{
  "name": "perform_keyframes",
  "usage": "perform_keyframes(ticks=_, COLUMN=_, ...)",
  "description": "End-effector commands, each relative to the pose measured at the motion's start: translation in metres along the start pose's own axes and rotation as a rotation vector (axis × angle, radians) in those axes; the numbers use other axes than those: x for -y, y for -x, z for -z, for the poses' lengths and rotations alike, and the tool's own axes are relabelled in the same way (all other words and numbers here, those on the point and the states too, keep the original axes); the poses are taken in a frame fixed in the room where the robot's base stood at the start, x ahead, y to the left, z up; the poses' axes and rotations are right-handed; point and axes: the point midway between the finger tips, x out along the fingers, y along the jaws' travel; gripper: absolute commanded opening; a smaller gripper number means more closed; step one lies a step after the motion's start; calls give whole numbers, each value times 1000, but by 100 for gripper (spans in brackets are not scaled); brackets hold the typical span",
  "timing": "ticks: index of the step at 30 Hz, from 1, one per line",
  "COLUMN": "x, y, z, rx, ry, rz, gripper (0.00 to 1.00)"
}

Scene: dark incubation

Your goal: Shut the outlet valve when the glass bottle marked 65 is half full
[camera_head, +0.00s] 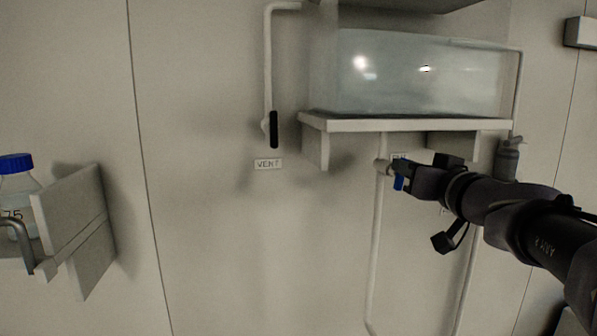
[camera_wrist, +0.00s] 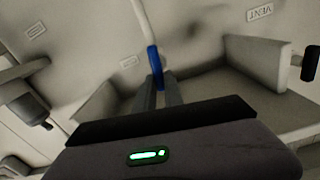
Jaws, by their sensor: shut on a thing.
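My gripper (camera_head: 408,178) is shut on the blue valve handle (camera_head: 399,184) on the white pipe below the tank. In the wrist view my fingers (camera_wrist: 157,88) close on the lower end of this blue handle (camera_wrist: 153,58), which points nearly along the pipe there. A label behind the gripper is partly hidden, so I cannot read it. A glass bottle (camera_head: 22,186) with a blue cap stands at the far left, cut off by the picture edge; its mark reads 75. No bottle marked 65 shows in either view.
A clear tank (camera_head: 415,80) sits on a white shelf (camera_head: 400,125) above my gripper. A black vent handle (camera_head: 274,130) hangs above the VENT label (camera_head: 268,163). A grey fitting (camera_head: 508,160) is at the right. A white panel (camera_head: 75,215) stands beside the bottle.

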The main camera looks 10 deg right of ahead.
Motion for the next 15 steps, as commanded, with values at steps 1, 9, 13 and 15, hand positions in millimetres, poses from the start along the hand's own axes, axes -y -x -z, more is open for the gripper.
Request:
perform_keyframes(ticks=1, x=-2, y=0, z=-8, rx=4, ry=-31, rz=-1, gripper=0)
perform_keyframes(ticks=9, x=-7, y=-1, z=-10, rx=6, ry=-280, rz=-2, gripper=0)
perform_keyframes(ticks=13, x=-9, y=-1, z=-11, rx=8, ry=-403, rz=-3, gripper=0)
perform_keyframes(ticks=15, x=-10, y=-1, z=-11, rx=8, ry=-470, rz=-3, gripper=0)
